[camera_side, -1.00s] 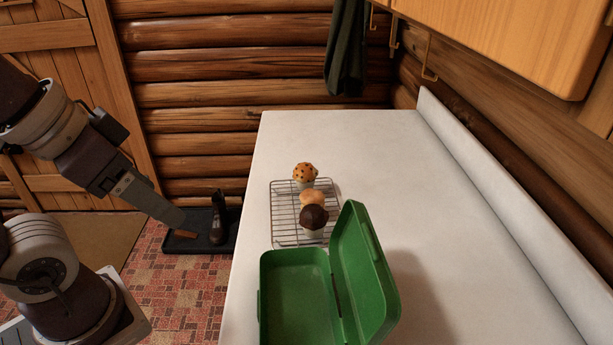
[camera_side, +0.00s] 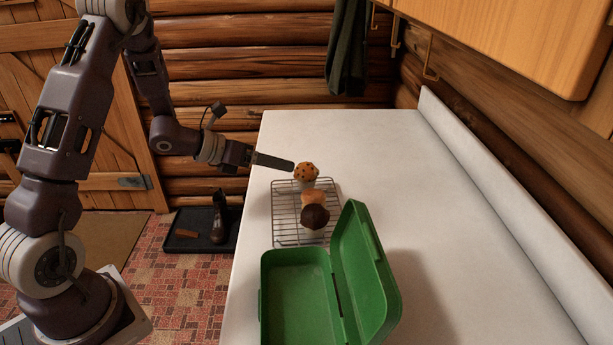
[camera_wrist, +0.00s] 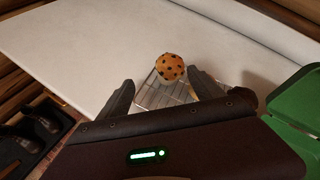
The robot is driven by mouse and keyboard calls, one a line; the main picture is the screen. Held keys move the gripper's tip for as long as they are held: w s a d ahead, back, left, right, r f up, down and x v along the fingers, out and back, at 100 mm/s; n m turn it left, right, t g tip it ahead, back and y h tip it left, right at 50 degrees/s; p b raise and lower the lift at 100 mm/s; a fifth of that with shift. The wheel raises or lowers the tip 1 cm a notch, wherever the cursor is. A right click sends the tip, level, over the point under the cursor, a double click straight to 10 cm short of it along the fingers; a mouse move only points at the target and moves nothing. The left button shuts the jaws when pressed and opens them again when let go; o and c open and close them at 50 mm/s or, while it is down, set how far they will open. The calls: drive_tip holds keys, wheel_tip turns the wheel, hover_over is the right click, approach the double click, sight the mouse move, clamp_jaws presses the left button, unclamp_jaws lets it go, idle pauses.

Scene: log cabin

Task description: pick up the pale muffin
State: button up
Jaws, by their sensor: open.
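The pale muffin (camera_side: 312,196) sits on the wire rack (camera_side: 275,222), partly hidden behind a dark chocolate muffin (camera_side: 315,217). A spotted orange muffin (camera_side: 307,172) stands at the rack's far end. My gripper (camera_side: 292,166) is at the left of the spotted muffin in the side view, close to it. In the wrist view my gripper (camera_wrist: 160,88) is open, and the spotted muffin (camera_wrist: 170,67) shows between and just beyond its fingertips. The pale muffin is mostly hidden by my gripper in the wrist view.
An open green lunch box (camera_side: 296,290) stands on the white counter (camera_side: 440,210) in front of the rack, its lid raised on the right. The counter's right side is clear. A log wall (camera_side: 210,70) closes the back. A boot tray (camera_side: 190,240) lies on the floor.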

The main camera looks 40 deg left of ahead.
sight(297, 171)
drive_tip(key=shift+d+f+m+h, duration=0.4)
drive_tip(key=shift+d+f+m, duration=0.2)
drive_tip(key=shift+f+m, duration=0.2)
drive_tip(key=x, duration=0.4)
drive_tip(key=r+x, duration=0.1)
drive_tip(key=x, duration=0.1)
drive_tip(key=shift+w+d, duration=0.2)
drive_tip(key=shift+d, duration=0.15)
drive_tip(key=c, duration=0.8)
